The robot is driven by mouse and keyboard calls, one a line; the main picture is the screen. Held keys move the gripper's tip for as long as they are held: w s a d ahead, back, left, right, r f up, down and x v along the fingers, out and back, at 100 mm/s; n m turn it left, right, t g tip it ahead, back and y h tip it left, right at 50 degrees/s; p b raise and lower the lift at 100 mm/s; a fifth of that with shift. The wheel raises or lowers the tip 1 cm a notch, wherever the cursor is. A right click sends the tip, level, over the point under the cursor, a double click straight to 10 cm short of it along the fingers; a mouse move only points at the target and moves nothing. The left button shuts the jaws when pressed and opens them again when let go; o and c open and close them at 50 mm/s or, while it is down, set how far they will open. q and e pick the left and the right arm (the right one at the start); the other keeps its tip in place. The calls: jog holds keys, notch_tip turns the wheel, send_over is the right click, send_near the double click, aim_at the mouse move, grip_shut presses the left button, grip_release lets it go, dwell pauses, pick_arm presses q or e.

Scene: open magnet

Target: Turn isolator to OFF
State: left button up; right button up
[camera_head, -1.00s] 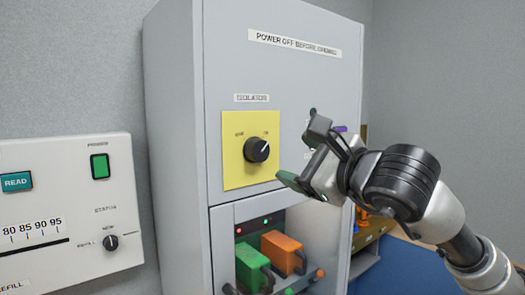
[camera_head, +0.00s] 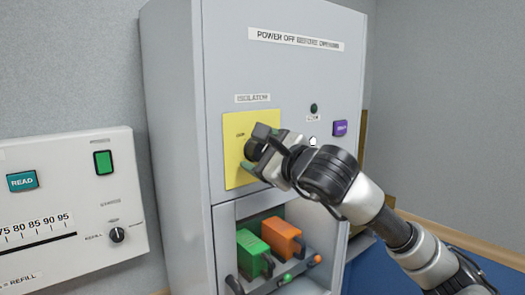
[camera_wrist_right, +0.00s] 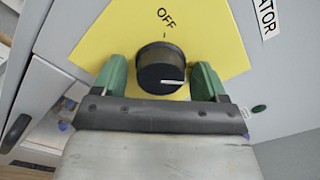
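The isolator is a black round knob (camera_wrist_right: 161,70) on a yellow plate (camera_head: 236,165) on the front of a tall grey cabinet. In the wrist view its white pointer line points to the right, and the word OFF is printed on the plate above it. My right gripper (camera_head: 257,152) is at the knob. In the wrist view its two green-padded fingers (camera_wrist_right: 160,80) stand open, one on each side of the knob, with small gaps showing. In the head view the gripper hides most of the knob. My left gripper is not in view.
Below the plate is a recess with a green block (camera_head: 253,253) and an orange block (camera_head: 282,238). A purple button (camera_head: 340,128) and a dark round indicator (camera_head: 314,108) are to the right. A white panel (camera_head: 75,210) with a READ button stands at left.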

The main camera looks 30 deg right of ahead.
jog(key=c, duration=0.8)
jog(key=n+b, duration=0.2)
jog(key=shift+f+n, duration=0.1)
jog(key=shift+n, duration=0.2)
jog(key=n+b, duration=0.2)
jog(key=n, duration=0.1)
jog(key=shift+n, duration=0.3)
jog(key=n+b, duration=0.1)
jog(key=n, duration=0.4)
jog(key=shift+n, duration=0.3)
jog(key=n, duration=0.3)
jog(key=shift+r, duration=0.2)
jog(key=shift+n, duration=1.7)
